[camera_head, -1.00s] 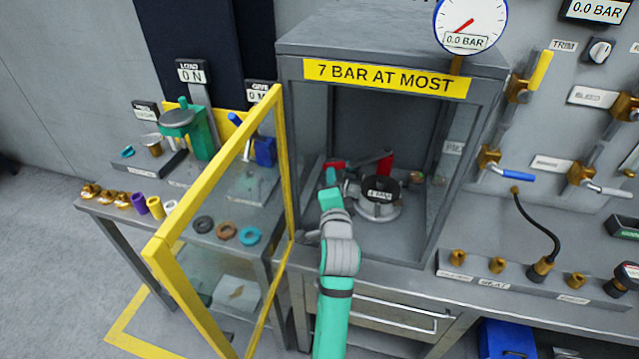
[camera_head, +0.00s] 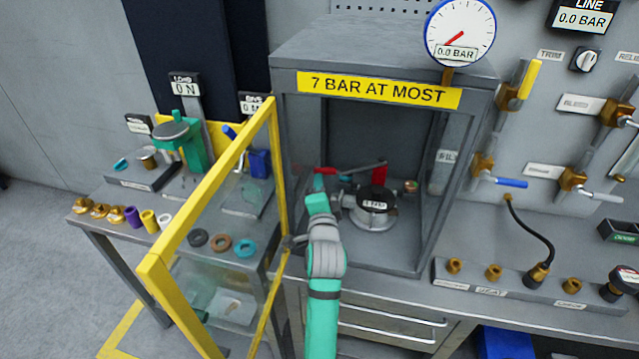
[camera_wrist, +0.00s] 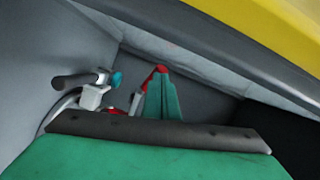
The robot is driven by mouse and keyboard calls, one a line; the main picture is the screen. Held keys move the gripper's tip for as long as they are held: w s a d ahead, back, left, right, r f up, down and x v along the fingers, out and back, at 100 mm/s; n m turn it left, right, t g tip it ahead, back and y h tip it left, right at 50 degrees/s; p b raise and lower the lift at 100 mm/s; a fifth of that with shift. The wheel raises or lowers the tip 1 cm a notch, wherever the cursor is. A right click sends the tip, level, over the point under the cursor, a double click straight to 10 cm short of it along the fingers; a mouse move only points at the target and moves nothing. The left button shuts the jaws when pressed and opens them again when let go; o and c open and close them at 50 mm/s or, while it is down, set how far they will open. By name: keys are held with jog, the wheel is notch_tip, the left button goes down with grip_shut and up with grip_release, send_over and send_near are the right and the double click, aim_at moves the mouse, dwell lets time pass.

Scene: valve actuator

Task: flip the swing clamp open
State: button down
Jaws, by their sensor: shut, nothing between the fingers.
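Inside the open-fronted cabinet stands a round metal fixture with a black top (camera_head: 376,194) and a small label. Behind it is what looks like the swing clamp: a dark bar (camera_head: 362,168) running right to an upright red block (camera_head: 379,175). Whether it is latched cannot be made out. My gripper (camera_head: 323,173) is inside the cabinet, left of the fixture, near the bar's left end; contact cannot be judged.
The yellow-framed glass door (camera_head: 205,190) stands open left of my arm. The cabinet (camera_head: 282,140) has side posts and a top beam close around my arm. A gauge (camera_head: 460,32) reading 0.0 bar hangs above. Valves and a hose (camera_head: 541,226) are at the right.

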jog(key=s+d, duration=0.1)
jog(key=s, duration=0.9)
jog(key=shift+s+r, duration=0.25)
jog(key=shift+r, duration=0.05)
jog(key=s+f+n, duration=0.1)
jog(key=s+f, duration=0.1)
jog(key=f, duration=0.1)
jog(key=s+d+f+n, duration=0.1)
jog(key=s+f, duration=0.4)
jog(key=f, duration=0.2)
jog(key=shift+s+d+n+g+h, duration=0.25)
jog(key=shift+d+n+g+h, duration=0.05)
jog(key=shift+d+n+h, duration=0.1)
jog(key=s+d+f+n, duration=0.1)
jog(key=s+f+n, duration=0.3)
jog(key=s+f, duration=0.6)
jog(key=s+n+g, duration=0.1)
jog(key=s+n, duration=0.6)
jog(key=s, duration=1.9)
jog(key=shift+s+a+r+h, duration=0.3)
jog(key=shift+s+a+h, duration=0.05)
jog(key=shift+h, duration=0.05)
